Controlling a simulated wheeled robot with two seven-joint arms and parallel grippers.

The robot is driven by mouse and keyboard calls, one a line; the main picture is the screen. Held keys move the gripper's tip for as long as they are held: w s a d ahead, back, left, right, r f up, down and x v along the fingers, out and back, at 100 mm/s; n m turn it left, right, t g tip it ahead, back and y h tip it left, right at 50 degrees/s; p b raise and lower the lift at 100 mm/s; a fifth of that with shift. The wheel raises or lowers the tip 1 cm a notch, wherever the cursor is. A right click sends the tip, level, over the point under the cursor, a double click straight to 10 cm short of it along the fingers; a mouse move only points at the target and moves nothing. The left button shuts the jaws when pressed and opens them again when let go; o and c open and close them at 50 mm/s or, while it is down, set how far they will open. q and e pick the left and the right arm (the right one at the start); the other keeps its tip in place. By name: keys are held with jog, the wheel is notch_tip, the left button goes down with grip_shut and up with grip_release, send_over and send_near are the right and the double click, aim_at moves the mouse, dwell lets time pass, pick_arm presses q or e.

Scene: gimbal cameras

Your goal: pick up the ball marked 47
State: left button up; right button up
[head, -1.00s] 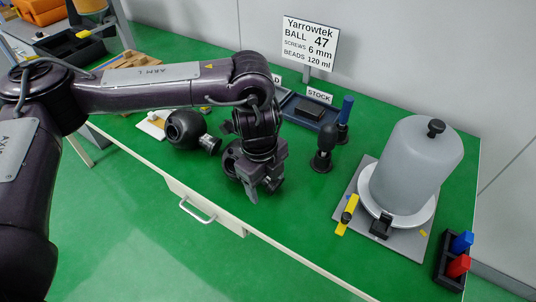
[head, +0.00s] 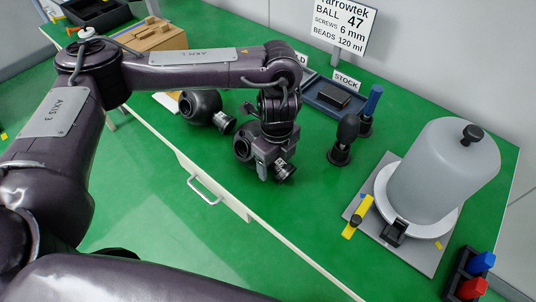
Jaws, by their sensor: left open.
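A sign (head: 344,27) at the back reads BALL 47. A dark round ball (head: 201,106) with a silver-ended stub lies on the green bench, left of my left gripper. My left gripper (head: 268,172) is open, pointing down low over the bench near its front edge. A second dark round shape (head: 243,148) shows just beside it, partly hidden by the gripper; a silver-ended part shows at the gripper's right. I cannot tell whether the jaws touch it. No number is readable on either round shape. My right gripper is out of view.
Dark upright tools (head: 343,140) stand right of the gripper, before the STOCK tray (head: 328,107). A grey bell-shaped cover (head: 443,172) sits on a plate at right, with a yellow tool (head: 357,217) beside it. Red and blue pieces fill a black holder (head: 458,275).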

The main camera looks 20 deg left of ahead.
pick_arm(q)
jog(key=c, duration=1.4)
